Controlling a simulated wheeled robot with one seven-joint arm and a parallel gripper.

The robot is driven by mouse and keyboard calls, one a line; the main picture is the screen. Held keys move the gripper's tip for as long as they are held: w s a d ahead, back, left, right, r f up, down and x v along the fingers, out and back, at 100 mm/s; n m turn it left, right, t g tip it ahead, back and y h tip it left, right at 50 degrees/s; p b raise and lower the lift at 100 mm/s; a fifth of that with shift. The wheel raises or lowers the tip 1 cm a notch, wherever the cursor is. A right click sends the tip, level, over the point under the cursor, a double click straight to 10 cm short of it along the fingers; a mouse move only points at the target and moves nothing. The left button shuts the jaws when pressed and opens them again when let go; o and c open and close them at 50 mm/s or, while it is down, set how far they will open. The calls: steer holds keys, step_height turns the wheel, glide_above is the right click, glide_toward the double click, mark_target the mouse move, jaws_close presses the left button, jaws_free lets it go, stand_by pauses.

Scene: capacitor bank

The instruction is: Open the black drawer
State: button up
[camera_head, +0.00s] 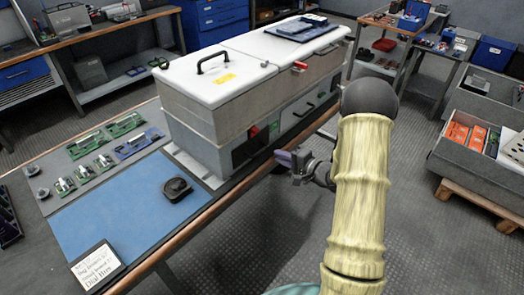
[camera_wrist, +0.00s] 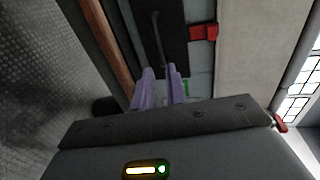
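The black drawer front (camera_head: 246,151) is low on the long side of the grey cabinet, near its front corner. It looks flush with the cabinet. It shows in the wrist view as a black panel (camera_wrist: 176,42) with a thin dark handle (camera_wrist: 156,30). My gripper (camera_head: 286,157) is beside the cabinet, just right of this drawer. In the wrist view its two purple fingers (camera_wrist: 161,72) are apart with a narrow gap, pointing at the panel. The near end of the handle lines up with the gap; I cannot tell whether they touch.
A red block (camera_wrist: 203,32) is beside the panel; a red switch (camera_head: 253,132) shows above the drawer. The cabinet has a white lid (camera_head: 205,80). The wooden table edge (camera_head: 215,207) runs below the drawer. A grey bin (camera_head: 470,170) stands right, with open floor between.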

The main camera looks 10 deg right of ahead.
mark_target(263, 149)
steer(key=x, duration=0.9)
steer(key=shift+b, duration=0.3)
jaws_close()
steer(key=shift+s, duration=0.1)
